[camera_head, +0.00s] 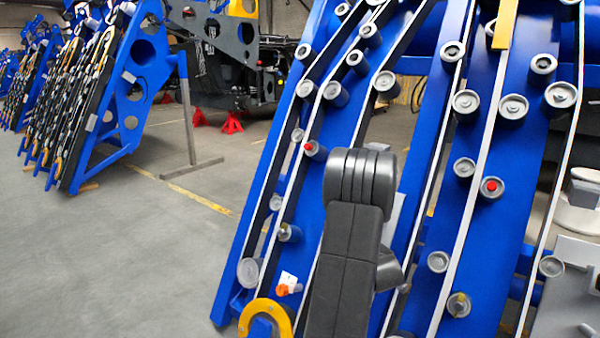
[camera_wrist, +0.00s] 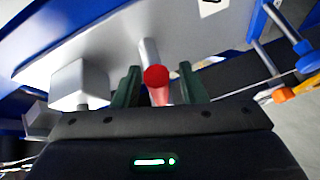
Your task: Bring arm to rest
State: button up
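My arm (camera_head: 348,240) stands dark grey in front of the blue harvester chassis in the head view. Its far end and the gripper are hidden there. In the wrist view my gripper (camera_wrist: 159,68) shows two dark green fingers set apart. A round red-ended piece (camera_wrist: 156,76) shows between them, with a grey cylinder behind it. Gaps are visible on both sides of the red piece, so the fingers do not appear to hold it. How far it lies from the fingertips is unclear.
The blue chassis panel (camera_head: 328,205) carries several grey rollers and pale rails close around my arm. Two rollers have red centres (camera_head: 308,148) (camera_head: 491,187). A yellow hook (camera_head: 265,312) is low at its left. Open grey floor (camera_head: 130,260) lies left.

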jog(key=p+v, duration=0.3)
jog(key=v, duration=1)
jog(key=b+x, duration=0.3)
jog(key=x, duration=1)
jog(key=shift+w+f+b, duration=0.3)
jog(key=shift+b, duration=0.05)
jog(key=shift+a+f+m+t+h+b, duration=0.2)
jog(key=shift+m+t+b, duration=0.15)
jog(key=shift+m, duration=0.3)
jog(key=shift+a+f+m+t+h+b, duration=0.1)
jog(key=shift+m+t+h+b, duration=0.2)
jog(key=shift+m, duration=0.35)
jog(key=shift+r, duration=0.1)
